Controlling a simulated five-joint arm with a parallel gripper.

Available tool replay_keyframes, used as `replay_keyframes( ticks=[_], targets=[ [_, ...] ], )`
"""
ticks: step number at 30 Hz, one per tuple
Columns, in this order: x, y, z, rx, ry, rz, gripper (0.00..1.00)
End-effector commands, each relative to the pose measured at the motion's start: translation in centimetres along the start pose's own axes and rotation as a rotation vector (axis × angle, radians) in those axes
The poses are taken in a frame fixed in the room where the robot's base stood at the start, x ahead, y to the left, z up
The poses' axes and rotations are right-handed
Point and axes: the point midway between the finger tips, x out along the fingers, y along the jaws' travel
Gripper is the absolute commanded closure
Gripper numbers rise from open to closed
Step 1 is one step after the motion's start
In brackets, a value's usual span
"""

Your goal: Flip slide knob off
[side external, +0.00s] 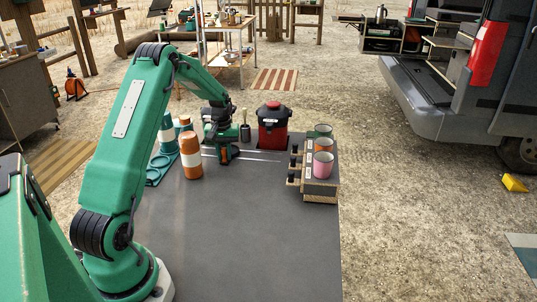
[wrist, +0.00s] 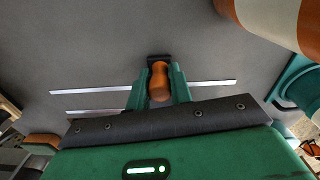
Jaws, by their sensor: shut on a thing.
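The slide knob is a small orange grip on a black base (wrist: 160,80), in the middle of the wrist view. In the side external view my gripper (side external: 223,153) is low over the table at the rails' left part. Most of the knob is hidden there by the fingers, and its exact position along the rails is hard to tell.
An orange and white striped cylinder (side external: 191,157) stands close left of my gripper, beside teal and white ones (side external: 168,135). A red and black canister (side external: 273,128) stands behind right. A wooden box with cups and black levers (side external: 320,188) stands right. The front table (side external: 240,235) is clear.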

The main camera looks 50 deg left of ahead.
Motion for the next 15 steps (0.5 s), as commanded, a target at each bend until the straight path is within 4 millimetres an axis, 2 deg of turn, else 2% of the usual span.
replay_keyframes(
  ticks=[1,3,4,15],
  targets=[
    [-0.11,0.04,0.0,0.0,0.0,0.0,0.73],
    [-0.1,0.05,0.0,0.0,0.0,0.0,0.59],
    [-0.1,0.05,0.0,0.0,0.0,0.0,0.56],
    [-0.28,0.07,-0.01,0.0,0.001,0.0,0.56]
  ],
)
